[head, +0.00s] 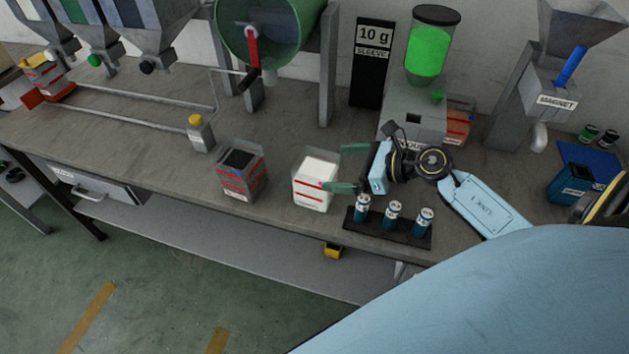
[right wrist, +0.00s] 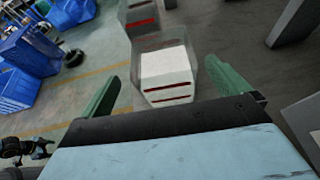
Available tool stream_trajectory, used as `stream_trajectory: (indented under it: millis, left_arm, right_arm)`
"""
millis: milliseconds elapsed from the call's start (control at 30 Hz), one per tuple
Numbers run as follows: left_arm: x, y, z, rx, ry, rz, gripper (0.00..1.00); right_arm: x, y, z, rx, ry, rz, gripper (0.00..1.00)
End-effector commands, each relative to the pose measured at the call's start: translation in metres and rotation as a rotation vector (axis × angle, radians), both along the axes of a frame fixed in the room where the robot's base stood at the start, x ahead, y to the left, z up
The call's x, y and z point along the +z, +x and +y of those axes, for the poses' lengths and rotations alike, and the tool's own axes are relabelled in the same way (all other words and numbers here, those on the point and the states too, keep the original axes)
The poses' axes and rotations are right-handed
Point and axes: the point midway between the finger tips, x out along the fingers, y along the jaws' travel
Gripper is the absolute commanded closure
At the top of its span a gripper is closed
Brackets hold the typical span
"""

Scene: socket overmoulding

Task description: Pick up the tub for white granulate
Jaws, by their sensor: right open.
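The tub for white granulate (head: 314,185) is a clear-walled box with white contents and red lines, upright near the bench's front edge. It also shows in the right wrist view (right wrist: 167,76), ahead of my gripper and in the gap between the fingers. My right gripper (head: 333,167) is open, with green fingers pointing left at the tub from its right side. In the head view the nearer fingertip overlaps the tub's right face; I cannot tell whether it touches. The fingers show in the right wrist view (right wrist: 160,68) with nothing gripped. My left gripper is not in view.
A similar tub with dark contents (head: 240,174) stands left of the white one. A black rack (head: 385,228) with three small cylinders stands close, right and in front. A small yellow-capped bottle (head: 199,134) is further left. The dispenser (head: 408,120) stands behind my gripper.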

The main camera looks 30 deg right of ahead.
Motion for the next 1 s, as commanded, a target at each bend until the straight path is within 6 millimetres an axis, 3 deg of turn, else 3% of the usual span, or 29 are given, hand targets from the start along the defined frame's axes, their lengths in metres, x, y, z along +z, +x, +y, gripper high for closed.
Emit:
stream_trajectory:
  millis: [133,433,600,900,1000]
  left_arm:
    - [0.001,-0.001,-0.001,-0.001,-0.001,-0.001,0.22]
    - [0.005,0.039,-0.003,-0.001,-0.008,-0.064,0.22]
    - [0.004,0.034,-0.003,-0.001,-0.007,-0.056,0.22]
    - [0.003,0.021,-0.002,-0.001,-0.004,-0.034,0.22]
    - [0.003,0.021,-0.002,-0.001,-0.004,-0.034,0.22]
  right_arm:
    - [-0.007,0.013,0.009,-0.002,0.002,-0.001,0.0]
    - [-0.018,0.037,0.023,-0.004,0.007,-0.002,0.0]
    - [-0.028,0.053,0.035,-0.003,0.005,0.0,0.0]
    - [-0.03,0.056,0.037,-0.001,0.002,0.002,0.0]
    - [-0.03,0.056,0.037,-0.002,0.002,0.001,0.13]
